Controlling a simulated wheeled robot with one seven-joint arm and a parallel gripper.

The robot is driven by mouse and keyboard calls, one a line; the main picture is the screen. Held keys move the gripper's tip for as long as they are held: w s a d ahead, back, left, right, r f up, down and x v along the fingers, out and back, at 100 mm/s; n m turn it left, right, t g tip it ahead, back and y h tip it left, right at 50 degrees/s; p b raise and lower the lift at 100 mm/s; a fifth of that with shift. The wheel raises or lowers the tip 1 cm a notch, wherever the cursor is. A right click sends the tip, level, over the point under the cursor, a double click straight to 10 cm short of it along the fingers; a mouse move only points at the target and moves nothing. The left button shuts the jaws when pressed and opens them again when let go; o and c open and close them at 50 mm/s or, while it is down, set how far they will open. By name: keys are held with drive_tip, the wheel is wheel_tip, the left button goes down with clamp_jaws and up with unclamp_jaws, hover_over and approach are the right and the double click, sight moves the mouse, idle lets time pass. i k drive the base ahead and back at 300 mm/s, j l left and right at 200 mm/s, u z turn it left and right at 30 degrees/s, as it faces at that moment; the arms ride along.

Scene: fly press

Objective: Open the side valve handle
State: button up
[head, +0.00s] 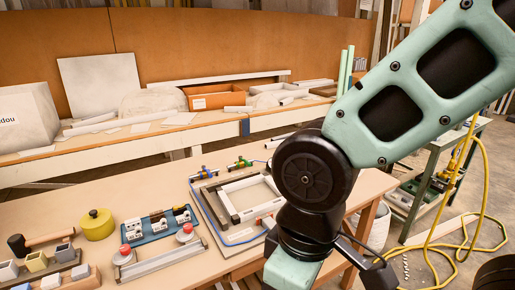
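On the wooden table, a board (240,236) with a pale rectangular frame carries small valves at its far edge. One valve has a blue handle (204,172), and another has a green handle (239,163). I cannot tell which of them is the side valve, nor how far either is turned. My arm crosses the right of the head view and bends down in front of the board's right side, hiding part of it. The fingers of my gripper are not visible; the wrist runs off the bottom edge.
The table also holds a blue rack (158,226) of switches, a bar with red buttons (160,262), a yellow round tin (97,224), a mallet (45,240) and small blocks. Behind stands a bench with an orange box (212,98). A yellow hose (484,215) hangs at right.

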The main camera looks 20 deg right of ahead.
sight(240, 157)
drive_tip(key=i+j+z, duration=0.15)
drive_tip(key=i, duration=0.35)
drive_tip(key=i+j+z, duration=0.1)
drive_tip(key=i, duration=0.4)
